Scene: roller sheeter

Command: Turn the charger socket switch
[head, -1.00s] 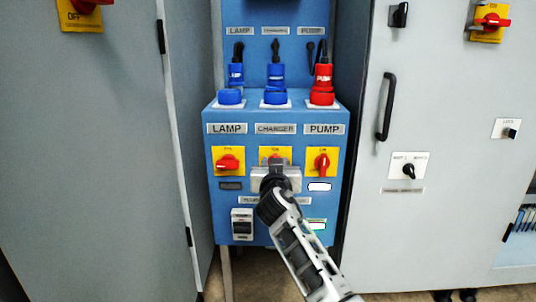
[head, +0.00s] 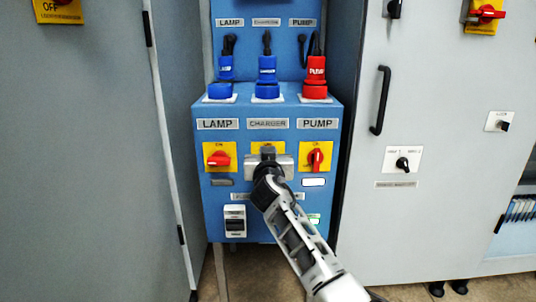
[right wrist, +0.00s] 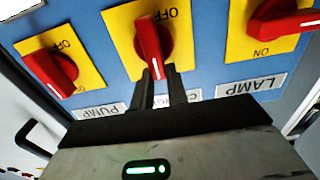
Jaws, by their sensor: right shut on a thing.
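The charger switch (right wrist: 152,36) is a red knob on a yellow plate, the middle of three on a blue panel. Its handle stands roughly upright in the right wrist view, with its end between my fingers. My right gripper (right wrist: 160,78) is shut on this handle. In the head view, my right gripper (head: 268,158) covers the charger knob below the CHARGER label (head: 267,124); only the top of the yellow plate (head: 268,146) shows. My left gripper is not in view.
The red lamp switch (head: 218,159) lies level at the left and the red pump switch (head: 315,159) stands upright at the right, both close to my gripper. Blue and red plugs (head: 267,75) stand on top. Grey cabinets (head: 360,215) flank the panel.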

